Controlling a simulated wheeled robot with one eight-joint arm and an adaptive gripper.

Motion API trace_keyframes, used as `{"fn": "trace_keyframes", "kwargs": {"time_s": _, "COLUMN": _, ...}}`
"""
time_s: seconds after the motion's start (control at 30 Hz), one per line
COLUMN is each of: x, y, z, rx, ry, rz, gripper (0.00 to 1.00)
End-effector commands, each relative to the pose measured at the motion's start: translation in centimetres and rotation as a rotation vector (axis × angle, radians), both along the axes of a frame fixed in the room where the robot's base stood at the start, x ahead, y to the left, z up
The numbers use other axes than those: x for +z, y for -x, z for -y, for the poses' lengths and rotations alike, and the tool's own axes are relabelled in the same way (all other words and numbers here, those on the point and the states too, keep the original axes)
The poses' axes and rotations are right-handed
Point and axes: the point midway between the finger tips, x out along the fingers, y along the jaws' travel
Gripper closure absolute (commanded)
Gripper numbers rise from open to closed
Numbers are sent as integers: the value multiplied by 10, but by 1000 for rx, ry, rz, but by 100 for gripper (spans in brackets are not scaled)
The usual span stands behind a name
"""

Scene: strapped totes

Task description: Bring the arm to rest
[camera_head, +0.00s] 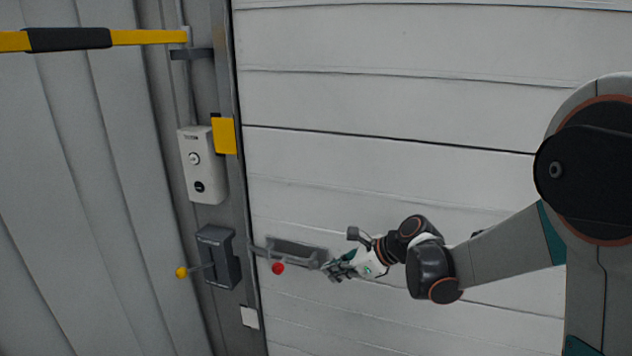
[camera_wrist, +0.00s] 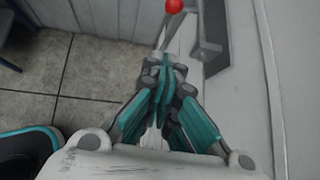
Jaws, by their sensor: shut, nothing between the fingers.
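My arm reaches in from the right in the head view. My gripper (camera_head: 332,271) is in front of the white panelled door (camera_head: 420,190), just right of the door's grey handle plate (camera_head: 296,252). In the wrist view my gripper (camera_wrist: 160,68) has its teal fingers together, with nothing held between them. A red knob (camera_head: 278,268) on a bar sits left of the fingertips, apart from them. The red knob also shows in the wrist view (camera_wrist: 174,6), beyond the fingertips. I cannot tell whether the fingers touch the handle plate.
A dark latch box (camera_head: 218,257) with a yellow knob (camera_head: 182,272), a white control box (camera_head: 201,165) and a yellow plate (camera_head: 224,135) are on the frame left of the door. A yellow and black bar (camera_head: 70,39) crosses the upper left. Tiled floor (camera_wrist: 85,70) is open below.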

Motion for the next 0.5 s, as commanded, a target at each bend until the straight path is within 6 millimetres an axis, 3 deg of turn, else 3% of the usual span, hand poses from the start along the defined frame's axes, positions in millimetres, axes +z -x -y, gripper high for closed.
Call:
{"fn": "trace_keyframes", "kwargs": {"time_s": 0.2, "x": 37, "y": 43, "z": 19, "rx": 178, "ry": 241, "rz": 203, "gripper": 100}}
{"fn": "trace_keyframes", "kwargs": {"time_s": 0.5, "x": 74, "y": 112, "z": 53, "rx": 499, "ry": 615, "rz": 468, "gripper": 100}}
